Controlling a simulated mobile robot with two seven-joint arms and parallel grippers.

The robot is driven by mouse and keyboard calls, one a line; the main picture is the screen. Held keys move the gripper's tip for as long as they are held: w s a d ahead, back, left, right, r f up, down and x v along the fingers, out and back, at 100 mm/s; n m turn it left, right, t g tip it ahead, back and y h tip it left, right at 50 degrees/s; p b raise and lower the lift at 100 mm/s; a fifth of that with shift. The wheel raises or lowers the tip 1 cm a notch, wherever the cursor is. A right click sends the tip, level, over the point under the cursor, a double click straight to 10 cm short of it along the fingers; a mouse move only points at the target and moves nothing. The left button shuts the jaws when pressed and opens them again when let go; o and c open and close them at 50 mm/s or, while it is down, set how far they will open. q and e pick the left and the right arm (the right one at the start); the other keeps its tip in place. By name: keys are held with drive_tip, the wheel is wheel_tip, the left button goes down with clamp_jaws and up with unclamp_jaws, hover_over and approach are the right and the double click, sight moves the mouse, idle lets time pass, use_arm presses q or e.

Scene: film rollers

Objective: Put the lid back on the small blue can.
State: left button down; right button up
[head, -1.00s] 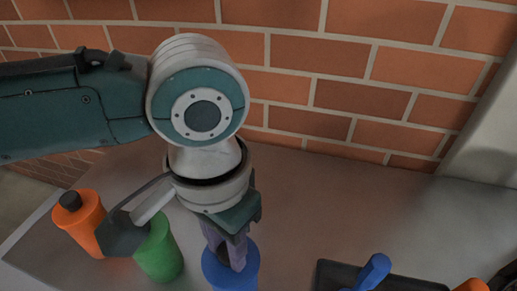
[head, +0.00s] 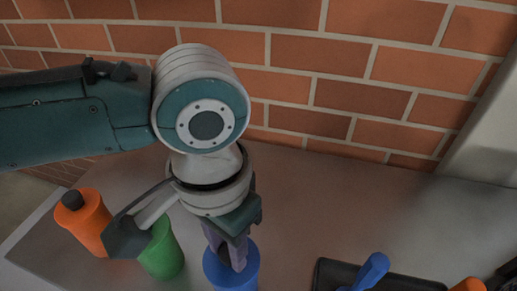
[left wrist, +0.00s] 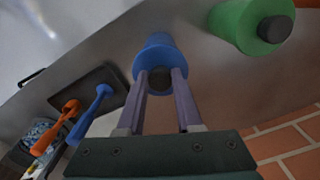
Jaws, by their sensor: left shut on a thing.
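The small blue can (head: 232,277) stands upright at the bottom middle of the head view, directly below my left gripper (head: 236,262). In the left wrist view the blue can (left wrist: 157,50) is just beyond the fingertips of the left gripper (left wrist: 161,76). That gripper is shut on a dark round lid (left wrist: 159,79), which sits between the fingertips at the middle of the can's top. I cannot tell whether the lid is fully seated or slightly above the opening. My right gripper is not in view.
A green can (head: 162,253) and an orange can (head: 88,222) with a dark cap stand to the left. A dark tray (head: 330,273) with a blue-handled tool (head: 370,272) lies to the right. A brick wall (head: 330,60) rises behind; the counter behind the tray is clear.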

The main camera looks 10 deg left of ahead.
use_arm(q)
drive_tip(key=shift+p, duration=0.4)
idle(0.6)
unclamp_jaws()
idle(0.5)
wheel_tip(320, 180, up, 7)
drive_tip(key=p, duration=0.8)
idle(0.5)
drive_tip(key=shift+c, duration=0.2)
clamp_jaws()
idle(0.5)
idle(0.4)
